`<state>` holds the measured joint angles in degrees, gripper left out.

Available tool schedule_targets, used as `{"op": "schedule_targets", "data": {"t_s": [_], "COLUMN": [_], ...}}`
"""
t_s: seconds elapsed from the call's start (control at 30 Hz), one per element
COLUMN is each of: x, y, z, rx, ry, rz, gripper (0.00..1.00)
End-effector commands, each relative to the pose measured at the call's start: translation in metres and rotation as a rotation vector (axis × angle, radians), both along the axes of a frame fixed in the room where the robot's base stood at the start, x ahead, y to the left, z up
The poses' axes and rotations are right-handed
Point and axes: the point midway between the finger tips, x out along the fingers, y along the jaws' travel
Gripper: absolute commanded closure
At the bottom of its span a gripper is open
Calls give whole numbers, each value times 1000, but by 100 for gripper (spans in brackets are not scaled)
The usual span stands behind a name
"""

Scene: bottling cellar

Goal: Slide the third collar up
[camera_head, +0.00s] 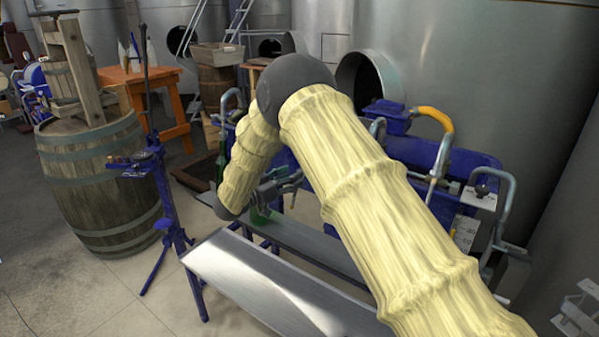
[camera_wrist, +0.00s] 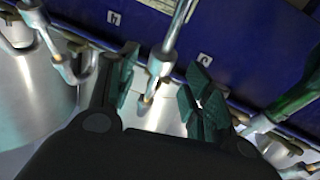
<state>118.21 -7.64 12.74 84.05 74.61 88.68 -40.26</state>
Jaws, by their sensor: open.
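In the wrist view my gripper (camera_wrist: 160,92) is open, with a finger on each side of a metal filling spout (camera_wrist: 172,45). A light metal collar (camera_wrist: 160,66) seems to sit low on this spout, between the fingers; I cannot tell whether they touch it. Another spout (camera_wrist: 58,55) is at the left. A green bottle (camera_wrist: 295,98) stands tilted in the picture at the right. In the head view my gripper (camera_head: 280,187) is small and partly hidden by my arm.
The blue filler (camera_head: 475,155) stands behind my arm, with curved metal tubes and a yellow handle (camera_head: 437,117). A steel shelf (camera_head: 290,295) runs along its front. A barrel (camera_head: 105,185) and an orange table (camera_head: 150,80) stand left. Steel tanks fill the back.

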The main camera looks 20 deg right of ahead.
Motion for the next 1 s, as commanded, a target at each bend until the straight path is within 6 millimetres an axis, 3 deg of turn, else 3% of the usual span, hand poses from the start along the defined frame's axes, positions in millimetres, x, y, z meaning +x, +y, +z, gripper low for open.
{"op": "schedule_targets", "data": {"t_s": [0.3,0.73,1.0], "x": [17,21,21], "y": [-36,-43,-42], "z": [1,0,0], "rx": [1,1,1], "ry": [0,-1,-1], "rz": [0,1,2], "gripper": [50,50,97]}}
